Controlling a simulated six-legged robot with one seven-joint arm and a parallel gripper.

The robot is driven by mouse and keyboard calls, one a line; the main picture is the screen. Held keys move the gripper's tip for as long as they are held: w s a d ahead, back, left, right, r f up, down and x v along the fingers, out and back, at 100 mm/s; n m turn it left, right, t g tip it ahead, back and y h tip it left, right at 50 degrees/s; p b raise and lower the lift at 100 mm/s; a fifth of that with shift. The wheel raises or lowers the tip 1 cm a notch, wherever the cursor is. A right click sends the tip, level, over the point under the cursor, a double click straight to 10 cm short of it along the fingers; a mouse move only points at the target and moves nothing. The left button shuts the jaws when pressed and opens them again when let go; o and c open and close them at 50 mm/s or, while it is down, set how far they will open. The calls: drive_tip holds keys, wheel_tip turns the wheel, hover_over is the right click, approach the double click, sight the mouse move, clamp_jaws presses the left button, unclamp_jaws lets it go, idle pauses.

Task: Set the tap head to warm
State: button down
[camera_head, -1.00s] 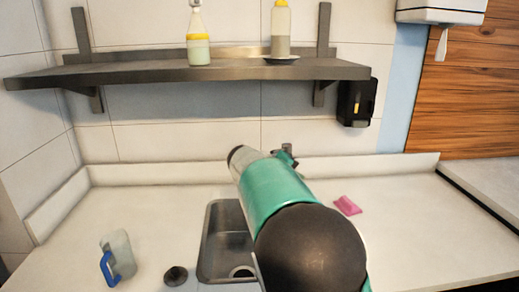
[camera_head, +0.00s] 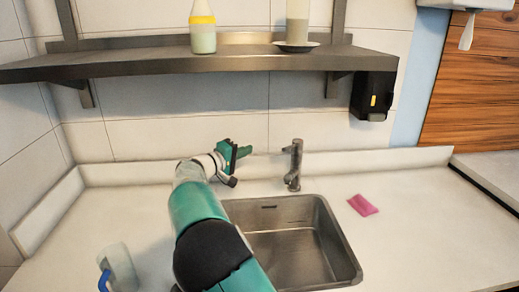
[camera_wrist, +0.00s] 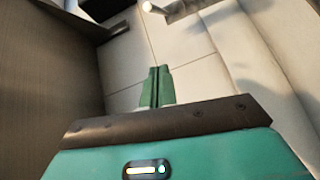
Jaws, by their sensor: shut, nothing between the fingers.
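The grey metal tap (camera_head: 293,165) stands upright behind the sink in the head view, with its head at the top. A grey metal piece at the top edge of the wrist view, cut off by the frame, looks like part of the tap (camera_wrist: 182,10). My gripper (camera_head: 246,151) is left of the tap, near the back wall, at about the height of its head. It points right, with a gap between it and the tap. In the wrist view the green fingers (camera_wrist: 158,84) are together and empty.
The steel sink (camera_head: 340,245) is set in the white counter (camera_head: 420,215). A pink cloth (camera_head: 362,205) lies to its right and a clear jug (camera_head: 120,265) to its left. A metal shelf (camera_head: 230,60) with bottles hangs above. A black dispenser (camera_head: 373,96) hangs at right.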

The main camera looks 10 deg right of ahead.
drive_tip(key=w+d+f, duration=0.1)
drive_tip(key=w+d, duration=0.2)
drive_tip(key=d, duration=0.7)
drive_tip(key=shift+d+f, duration=0.25)
drive_tip(key=shift+d, duration=0.1)
drive_tip(key=shift+d, duration=0.15)
